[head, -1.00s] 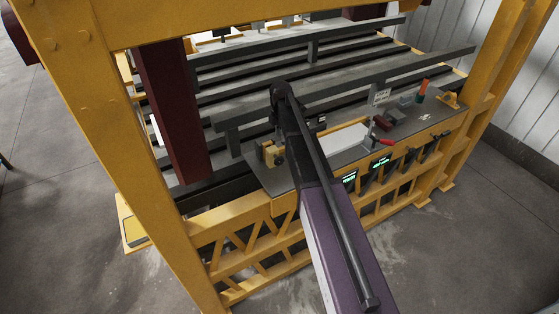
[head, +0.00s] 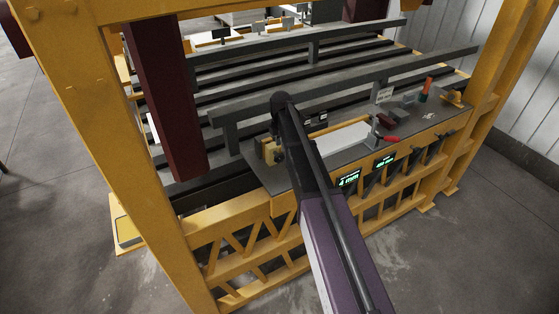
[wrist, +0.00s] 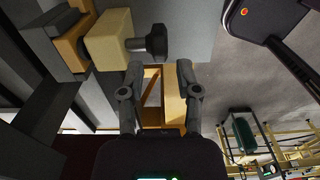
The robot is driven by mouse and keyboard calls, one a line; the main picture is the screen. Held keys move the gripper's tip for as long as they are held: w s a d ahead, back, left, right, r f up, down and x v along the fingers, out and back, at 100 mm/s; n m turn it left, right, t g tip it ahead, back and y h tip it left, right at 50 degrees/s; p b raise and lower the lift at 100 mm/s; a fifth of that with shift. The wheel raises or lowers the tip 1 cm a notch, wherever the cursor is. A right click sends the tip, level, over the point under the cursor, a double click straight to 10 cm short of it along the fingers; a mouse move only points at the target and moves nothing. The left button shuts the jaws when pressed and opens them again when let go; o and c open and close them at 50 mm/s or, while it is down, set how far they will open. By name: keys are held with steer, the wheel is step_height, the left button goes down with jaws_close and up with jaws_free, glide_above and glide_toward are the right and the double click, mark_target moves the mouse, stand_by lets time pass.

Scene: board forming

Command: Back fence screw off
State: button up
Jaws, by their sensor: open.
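In the wrist view a black screw knob (wrist: 155,42) with a short shaft sticks out sideways from a cream block (wrist: 108,40). My gripper (wrist: 160,68) is open and empty. Its two fingertips point toward the knob, which shows just past them, nearer the left finger; I cannot tell whether they touch. In the head view the yellowish block (head: 266,150) and its dark knob (head: 280,155) sit at the left end of the grey bench plate (head: 262,174). My arm hides the gripper there.
A white board (head: 345,137) lies on the plate, with a red-handled clamp (head: 388,139) to its right. Lit displays (head: 348,179) hang on the front edge. A long grey beam (head: 350,83) runs behind. A dark red column (head: 168,95) stands at left.

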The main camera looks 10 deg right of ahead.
mark_target(281, 154)
steer(key=shift+f+b, duration=2.6)
steer(key=shift+f, duration=0.35)
steer(key=shift+c, duration=0.2)
